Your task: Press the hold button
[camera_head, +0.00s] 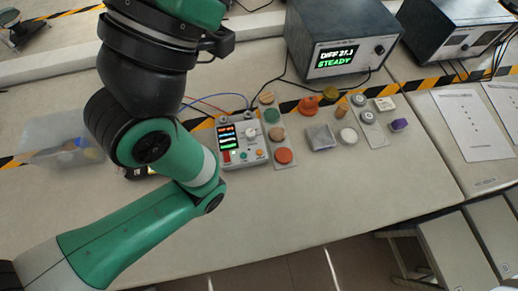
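A small control box (242,142) sits on the bench just right of my green and black arm. It has a lit display (226,136) on its left, a dark knob on its face and small coloured buttons (243,155) along its lower part. The button labels are too small to read, so I cannot tell which is the hold button. My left arm comes in from the lower left, bends beside the box and runs out at the top edge. Neither gripper's fingertips show.
A dark instrument (376,48) reading "STEADY" stands behind, with another instrument (450,22) to its right. Right of the box are a strip of round coloured pads (283,156) and several small loose objects (320,137). A clear bin (62,140) is at left. The front bench is clear.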

